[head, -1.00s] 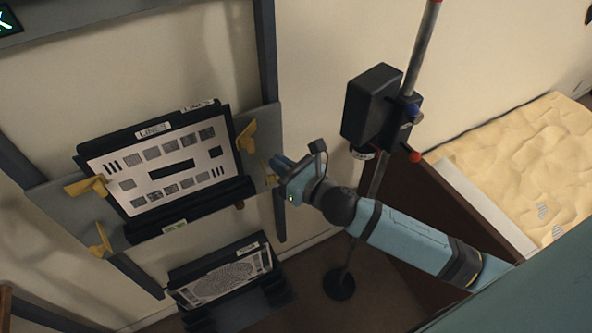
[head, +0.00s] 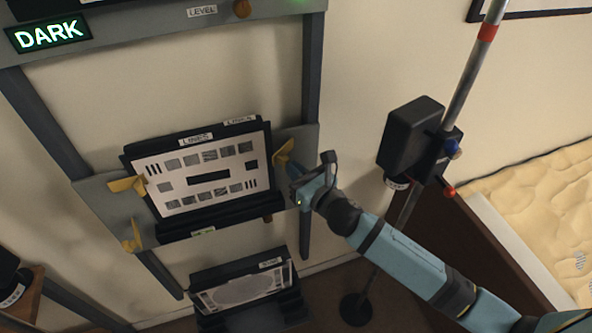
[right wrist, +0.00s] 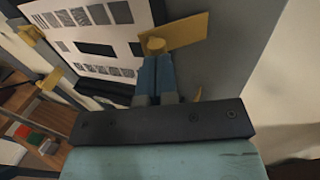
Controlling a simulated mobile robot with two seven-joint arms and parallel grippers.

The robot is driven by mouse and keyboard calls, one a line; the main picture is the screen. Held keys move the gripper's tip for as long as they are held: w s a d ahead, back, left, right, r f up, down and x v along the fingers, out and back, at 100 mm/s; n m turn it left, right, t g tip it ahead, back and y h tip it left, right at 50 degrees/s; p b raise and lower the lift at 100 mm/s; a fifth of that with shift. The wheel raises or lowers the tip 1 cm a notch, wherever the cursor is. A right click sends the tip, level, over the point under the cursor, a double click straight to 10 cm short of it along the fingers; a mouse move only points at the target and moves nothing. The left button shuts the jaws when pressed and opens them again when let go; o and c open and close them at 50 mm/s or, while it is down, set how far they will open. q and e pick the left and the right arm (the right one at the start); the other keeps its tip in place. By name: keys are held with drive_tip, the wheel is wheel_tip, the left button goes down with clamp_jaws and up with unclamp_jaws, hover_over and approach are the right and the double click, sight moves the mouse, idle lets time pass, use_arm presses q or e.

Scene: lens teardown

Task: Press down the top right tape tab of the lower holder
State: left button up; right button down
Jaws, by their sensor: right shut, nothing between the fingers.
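The lower holder is a grey board (head: 92,190) carrying a white chart (head: 205,176) in a black frame. Its top right tape tab (head: 284,152) is yellow and stands out from the board; in the right wrist view the tab (right wrist: 185,36) lies just past the fingers. My right gripper (head: 294,174) is shut and empty, just below the tab. In the right wrist view its blue fingertips (right wrist: 155,58) are at the tab's round yellow knob; I cannot tell whether they touch. The lower right tab is mostly hidden by the gripper. My left gripper is not in view.
Two yellow tabs (head: 127,184) (head: 131,236) sit on the board's left side. A second chart stand (head: 246,289) is below. A lit DARK sign (head: 47,34) is at upper left.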

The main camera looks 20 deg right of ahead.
sight(275, 161)
drive_tip(key=shift+w+a+m+h, duration=0.1)
drive_tip(key=shift+a+m+h, duration=0.3)
drive_tip(key=shift+h, duration=0.2)
drive_tip(key=shift+w+a+m+t+h+b, duration=0.25)
drive_tip(key=shift+a+m+h, duration=0.25)
drive_tip(key=shift+h, duration=0.25)
drive_tip(key=shift+w+a+m+t+h+b, duration=0.15)
drive_tip(key=shift+a+m+t+h+b, duration=0.15)
drive_tip(key=shift+m+h, duration=0.4)
drive_tip(key=h, duration=0.1)
drive_tip(key=a+m+h, duration=0.1)
drive_tip(key=shift+w+a+h, duration=0.1)
drive_tip(key=shift+w+h, duration=0.25)
drive_tip(key=shift+w+a+m+h, duration=0.7)
drive_tip(key=shift+w+h, duration=0.1)
drive_tip(key=shift+h, duration=0.1)
drive_tip(key=shift+p, duration=0.3)
